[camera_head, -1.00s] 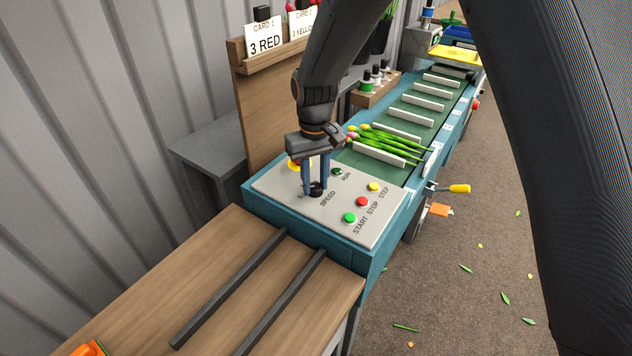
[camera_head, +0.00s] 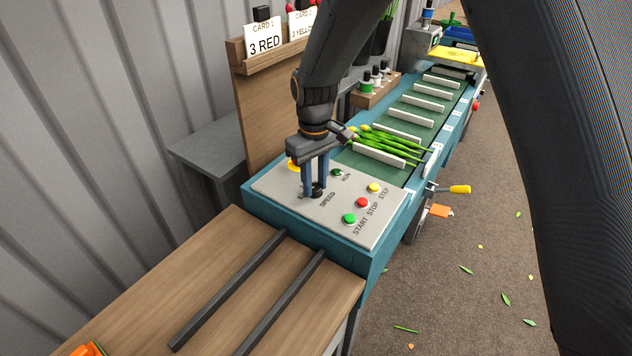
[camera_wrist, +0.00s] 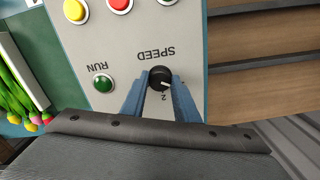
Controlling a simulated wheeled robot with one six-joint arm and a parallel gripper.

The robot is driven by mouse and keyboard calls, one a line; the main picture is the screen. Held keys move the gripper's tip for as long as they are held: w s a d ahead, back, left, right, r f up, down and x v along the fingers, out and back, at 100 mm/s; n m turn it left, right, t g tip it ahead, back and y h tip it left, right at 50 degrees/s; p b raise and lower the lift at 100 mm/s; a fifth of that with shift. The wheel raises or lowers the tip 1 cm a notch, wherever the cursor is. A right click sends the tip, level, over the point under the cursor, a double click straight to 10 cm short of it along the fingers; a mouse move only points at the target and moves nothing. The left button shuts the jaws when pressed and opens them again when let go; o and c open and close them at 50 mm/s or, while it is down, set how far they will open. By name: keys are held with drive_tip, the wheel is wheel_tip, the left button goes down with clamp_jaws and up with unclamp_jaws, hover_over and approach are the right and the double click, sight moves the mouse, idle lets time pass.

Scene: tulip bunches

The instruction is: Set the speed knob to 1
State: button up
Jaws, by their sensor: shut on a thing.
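The black speed knob (camera_head: 318,192) is on the pale grey control panel (camera_head: 290,198), close to the word SPEED. My gripper (camera_head: 313,183) points down at it, with its two blue fingers on either side, shut on it. In the wrist view the knob (camera_wrist: 159,77) sits between the fingertips (camera_wrist: 160,88). A short white pointer mark on its top faces the gripper side, towards the printed 2. Other scale numbers are hidden or too small to read.
Beside the knob are a dark green RUN light (camera_head: 337,172) and the yellow (camera_head: 374,187), red (camera_head: 362,202) and green (camera_head: 349,218) buttons. Tulips (camera_head: 392,143) lie on the conveyor (camera_head: 408,125) behind. A wooden table (camera_head: 215,260) with two dark rails is in front.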

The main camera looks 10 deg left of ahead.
sight(315, 186)
drive_tip(key=o, duration=1.1)
drive_tip(key=shift+a, duration=0.1)
drive_tip(key=shift+c, duration=0.2)
drive_tip(key=shift+r+b, duration=1)
drive_tip(key=shift+r, duration=2.95)
drive_tip(key=s+d+m, duration=0.2)
drive_tip(key=d+m, duration=0.1)
drive_tip(key=d, duration=0.7)
drive_tip(key=s+d+m, duration=0.2)
drive_tip(key=s+d, duration=0.1)
drive_tip(key=d, duration=0.7)
drive_tip(key=s+d+f+m, duration=0.1)
drive_tip(key=s+d+m, duration=0.1)
drive_tip(key=s+d, duration=0.3)
drive_tip(key=s+d+f+m+t, duration=0.1)
drive_tip(key=s+d+m, duration=0.2)
drive_tip(key=s+d, duration=0.3)
drive_tip(key=shift+d+f, duration=0.25)
drive_tip(key=shift+d, duration=0.6)
